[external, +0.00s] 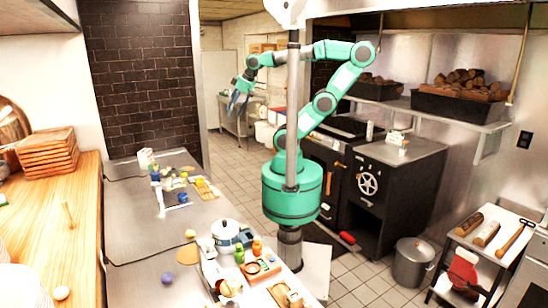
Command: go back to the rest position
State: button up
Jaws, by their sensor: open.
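My gripper (236,101) is at the end of my green arm, in the upper middle of the external view. It points down and hangs in free air, well above the far end of the steel counter. Its fingers look apart and I see nothing between them. The fingertips are small in this view. My arm is raised and bent, with its elbow high on the right and its forearm reaching left.
A steel counter (130,225) runs along the left, with a lidded pot (225,232) and several small items near its front. A black oven (385,190) stands to the right. A metal bin (411,262) and a cart (492,242) are at the lower right. Tiled floor (235,160) is open behind.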

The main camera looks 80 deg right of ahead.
dwell(0.3)
jog(key=shift+f+b, duration=1.2)
dwell(0.5)
